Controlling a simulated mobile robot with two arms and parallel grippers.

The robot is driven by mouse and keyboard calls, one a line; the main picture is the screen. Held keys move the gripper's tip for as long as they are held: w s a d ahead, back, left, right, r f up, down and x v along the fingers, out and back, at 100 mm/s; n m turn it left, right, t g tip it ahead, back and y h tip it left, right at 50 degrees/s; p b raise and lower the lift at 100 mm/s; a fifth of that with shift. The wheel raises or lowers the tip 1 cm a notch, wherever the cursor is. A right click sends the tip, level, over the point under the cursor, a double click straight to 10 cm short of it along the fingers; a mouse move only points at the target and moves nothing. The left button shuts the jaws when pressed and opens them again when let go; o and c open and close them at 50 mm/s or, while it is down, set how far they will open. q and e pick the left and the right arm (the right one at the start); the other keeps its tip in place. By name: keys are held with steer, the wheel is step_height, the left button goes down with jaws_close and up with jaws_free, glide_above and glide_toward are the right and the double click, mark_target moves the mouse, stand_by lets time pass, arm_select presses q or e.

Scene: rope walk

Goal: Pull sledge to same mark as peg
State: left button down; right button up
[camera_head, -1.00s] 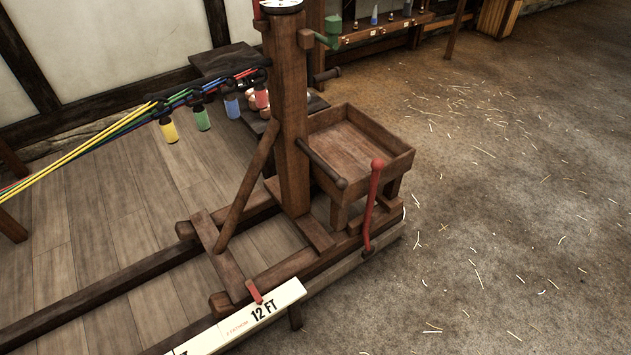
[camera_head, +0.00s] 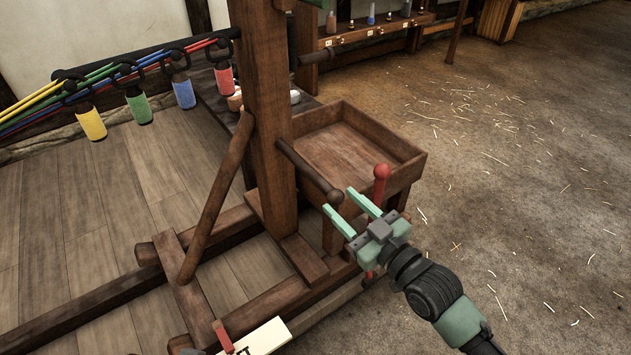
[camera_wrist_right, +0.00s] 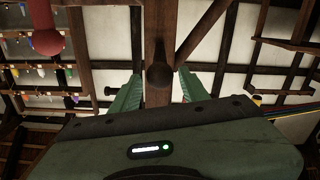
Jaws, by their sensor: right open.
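The wooden sledge, with its upright post (camera_head: 262,110), stands on dark timber rails. A dark round-ended handle (camera_head: 308,170) sticks out from the post. My right gripper (camera_head: 340,201) is open and empty, its green fingertips around or just short of the handle's knob; exact depth is hard to tell. In the right wrist view the knob (camera_wrist_right: 160,76) appears between the two open fingers. A small red peg (camera_head: 222,336) stands at the white marked board (camera_head: 262,340), at the bottom edge; most of the board is cut off. My left gripper is out of view.
A red-knobbed lever (camera_head: 381,180) stands close behind my right gripper. A wooden tray (camera_head: 418,172) sits beside the post. Coloured ropes with bobbins, one yellow (camera_head: 91,122), hang at left. The straw-strewn floor (camera_head: 530,200) at right is clear.

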mark_target(320, 183)
steer(key=b+x, duration=0.1)
steer(key=x, duration=0.7)
steer(key=shift+w+a+f, duration=0.1)
steer(key=shift+w+a, duration=0.05)
steer(key=shift+w, duration=0.1)
jaws_close()
stand_by(1.2)
